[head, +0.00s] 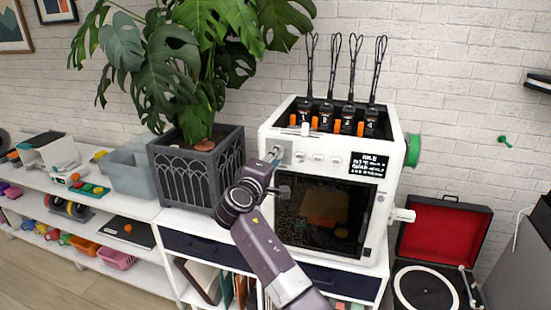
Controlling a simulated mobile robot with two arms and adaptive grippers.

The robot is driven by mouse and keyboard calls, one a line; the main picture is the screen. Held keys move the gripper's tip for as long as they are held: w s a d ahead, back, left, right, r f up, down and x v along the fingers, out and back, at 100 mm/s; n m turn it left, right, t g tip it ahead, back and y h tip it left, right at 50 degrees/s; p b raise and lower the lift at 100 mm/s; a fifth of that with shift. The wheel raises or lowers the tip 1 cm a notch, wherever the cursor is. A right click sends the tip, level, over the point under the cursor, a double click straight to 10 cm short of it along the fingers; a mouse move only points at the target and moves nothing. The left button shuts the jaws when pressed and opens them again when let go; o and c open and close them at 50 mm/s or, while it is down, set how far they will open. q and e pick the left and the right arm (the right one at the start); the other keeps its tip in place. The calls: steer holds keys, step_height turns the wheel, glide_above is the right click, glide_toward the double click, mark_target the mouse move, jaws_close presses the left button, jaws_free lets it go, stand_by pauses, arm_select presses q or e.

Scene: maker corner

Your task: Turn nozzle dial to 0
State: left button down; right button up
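The white printer (393,165) stands on the white shelf unit, with a dark window in its front. A grey panel (286,148) sits at the upper left of its front, where the nozzle dial seems to be. My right gripper (272,157) is right at this panel, with its fingertips over or against it. The gripper covers most of the dial, so its setting and the numbers around it cannot be read. Whether the fingers are closed around the dial is too small to tell. My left gripper is not in view.
Black cartridges with looped cables (327,113) stand on the printer's top, and a green spool (412,150) is on its right side. A dark planter (190,175) with a large plant stands close left. An open red-lined record player (440,232) is at the right.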

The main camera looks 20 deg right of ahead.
steer(key=o, duration=0.5)
steer(key=v, duration=0.7)
steer(key=shift+s+a, duration=0.2)
steer(key=shift+a, duration=0.05)
